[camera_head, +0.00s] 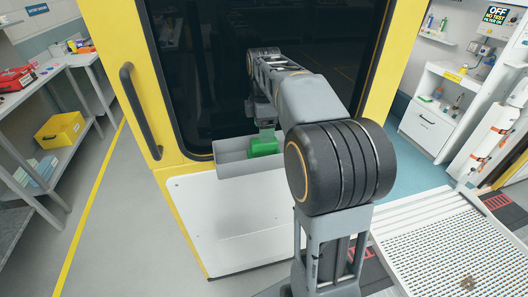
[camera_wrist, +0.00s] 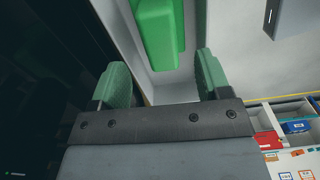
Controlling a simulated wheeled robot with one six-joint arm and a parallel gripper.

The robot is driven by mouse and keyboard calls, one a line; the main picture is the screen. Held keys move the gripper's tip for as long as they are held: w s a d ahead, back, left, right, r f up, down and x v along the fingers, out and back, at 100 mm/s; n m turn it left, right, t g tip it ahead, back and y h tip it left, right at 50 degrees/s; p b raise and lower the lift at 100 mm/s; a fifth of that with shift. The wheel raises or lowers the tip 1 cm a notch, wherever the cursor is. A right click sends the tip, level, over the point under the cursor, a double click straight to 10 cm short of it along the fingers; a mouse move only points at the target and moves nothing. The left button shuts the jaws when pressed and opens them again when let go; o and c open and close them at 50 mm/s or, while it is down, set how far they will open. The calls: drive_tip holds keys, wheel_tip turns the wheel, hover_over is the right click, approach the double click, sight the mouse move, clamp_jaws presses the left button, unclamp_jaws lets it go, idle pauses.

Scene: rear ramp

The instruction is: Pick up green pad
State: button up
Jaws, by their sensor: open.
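A bright green pad (camera_head: 265,147) lies in a grey tray (camera_head: 232,158) on the front of a yellow-framed unit. In the wrist view the green pad (camera_wrist: 156,35) is a rounded block at the top centre, its far end cut off by the frame edge. My gripper (camera_head: 264,124) is just above the tray and pad, partly hidden behind my arm. In the wrist view my gripper (camera_wrist: 162,76) is open, with dull green ribbed fingers. The pad is ahead of the gap between them, and nothing is visibly held.
A dark glass panel (camera_head: 215,70) rises directly behind the tray. A black handle (camera_head: 140,110) stands at its left. A white panel (camera_head: 235,225) lies below. Shelves with a yellow bin (camera_head: 60,131) are far left; a perforated ramp (camera_head: 450,245) is at right.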

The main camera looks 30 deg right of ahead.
drive_tip(key=shift+s+f, duration=0.1)
drive_tip(key=shift+f, duration=2.6)
drive_tip(key=shift+c, duration=0.3)
drive_tip(key=c, duration=1)
wheel_tip(320, 180, up, 10)
drive_tip(key=shift+r+p, duration=0.1)
drive_tip(key=shift+p, duration=0.25)
